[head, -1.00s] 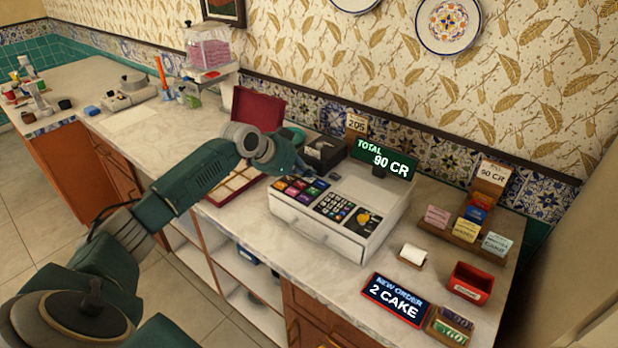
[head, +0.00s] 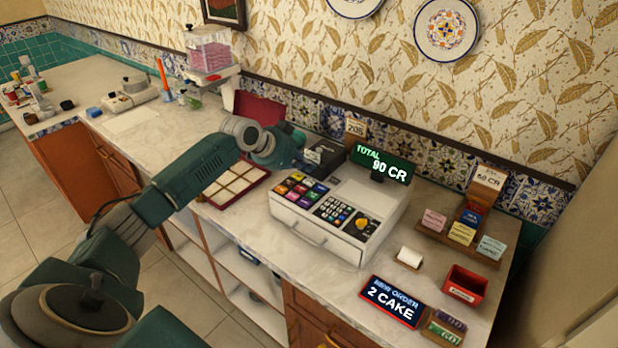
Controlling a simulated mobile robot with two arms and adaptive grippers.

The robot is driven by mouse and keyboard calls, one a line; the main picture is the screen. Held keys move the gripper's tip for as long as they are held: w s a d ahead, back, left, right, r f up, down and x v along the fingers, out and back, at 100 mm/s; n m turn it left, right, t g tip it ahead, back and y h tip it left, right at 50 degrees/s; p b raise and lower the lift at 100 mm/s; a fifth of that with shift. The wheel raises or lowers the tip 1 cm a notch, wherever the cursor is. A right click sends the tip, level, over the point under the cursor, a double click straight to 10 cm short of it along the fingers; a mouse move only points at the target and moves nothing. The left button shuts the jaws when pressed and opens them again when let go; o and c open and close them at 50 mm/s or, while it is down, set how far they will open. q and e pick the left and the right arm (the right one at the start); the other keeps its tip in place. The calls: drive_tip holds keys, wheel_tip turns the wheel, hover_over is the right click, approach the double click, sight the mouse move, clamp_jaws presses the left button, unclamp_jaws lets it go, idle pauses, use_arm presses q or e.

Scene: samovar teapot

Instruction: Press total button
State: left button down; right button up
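The white cash register (head: 335,238) stands on the counter, with coloured keys on the left, a dark number pad in the middle and a large yellow-orange round button (head: 361,223) at the right. Key labels are too small to read. Its green display (head: 382,165) reads TOTAL 90 CR. My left gripper (head: 313,157) is above and behind the register's left end, apart from the keys and well left of the yellow-orange button. Its fingers are small and partly hidden, so their opening is unclear. My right gripper is not in view.
A tray of pale squares with a dark red lid (head: 258,108) lies left of the register. A NEW ORDER 2 CAKE sign (head: 391,301), a red box (head: 466,285) and a card rack (head: 450,241) stand right. Bare counter lies in front of the sign's left.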

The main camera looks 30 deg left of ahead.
use_arm(q)
wheel_tip(320, 180, up, 3)
drive_tip(key=shift+f+p, duration=0.1)
drive_tip(key=shift+p, duration=0.75)
